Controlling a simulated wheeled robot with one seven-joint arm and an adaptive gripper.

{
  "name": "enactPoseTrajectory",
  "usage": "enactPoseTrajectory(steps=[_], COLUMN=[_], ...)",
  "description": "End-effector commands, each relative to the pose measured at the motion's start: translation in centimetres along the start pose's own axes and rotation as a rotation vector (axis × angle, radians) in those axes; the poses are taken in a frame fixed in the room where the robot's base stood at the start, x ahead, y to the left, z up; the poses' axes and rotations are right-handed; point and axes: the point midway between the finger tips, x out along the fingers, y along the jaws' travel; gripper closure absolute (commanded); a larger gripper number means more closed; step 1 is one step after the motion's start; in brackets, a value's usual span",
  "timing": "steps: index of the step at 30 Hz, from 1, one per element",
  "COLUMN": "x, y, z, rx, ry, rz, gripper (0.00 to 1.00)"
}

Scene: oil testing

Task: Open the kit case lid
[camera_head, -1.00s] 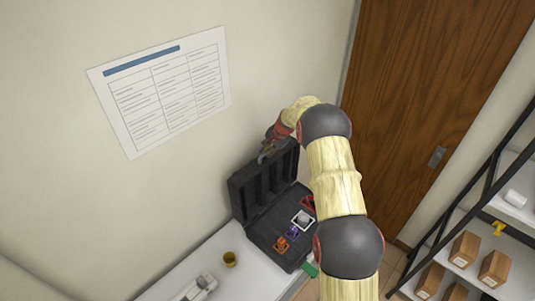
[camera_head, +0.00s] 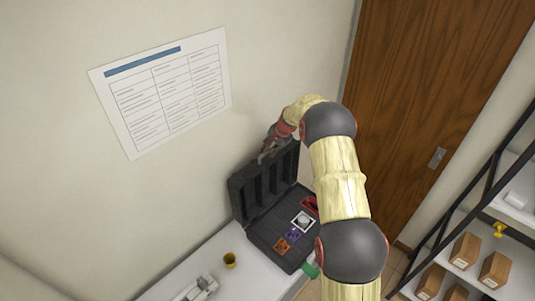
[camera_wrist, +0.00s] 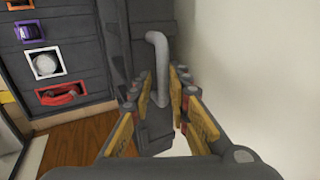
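The black kit case (camera_head: 262,236) stands on the white bench against the wall. Its lid (camera_head: 243,190) is raised, roughly upright, with its ribbed inner side facing the case body. My gripper (camera_head: 268,152) is at the lid's top edge.
Orange, purple, white and red items (camera_head: 301,221) lie in the case body. A wall is close behind; a wooden door (camera_head: 420,100) and shelves (camera_head: 480,240) are right.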

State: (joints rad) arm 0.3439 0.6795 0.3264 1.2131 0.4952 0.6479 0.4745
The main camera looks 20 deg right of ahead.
Motion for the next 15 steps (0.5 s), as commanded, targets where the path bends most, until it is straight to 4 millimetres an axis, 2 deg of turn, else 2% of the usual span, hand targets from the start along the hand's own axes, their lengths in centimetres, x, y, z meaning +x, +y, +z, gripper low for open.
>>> enactPoseTrajectory(steps=[3,9,15], x=[-2.7,-6.7,-9.3], y=[-0.2,-0.1,-0.1], z=[-0.1,-0.1,-0.1], rx=[0.000,-0.002,-0.001], ry=[0.004,0.003,0.002], rz=[-0.004,-0.002,-0.002], gripper=[0.82,0.82,0.82])
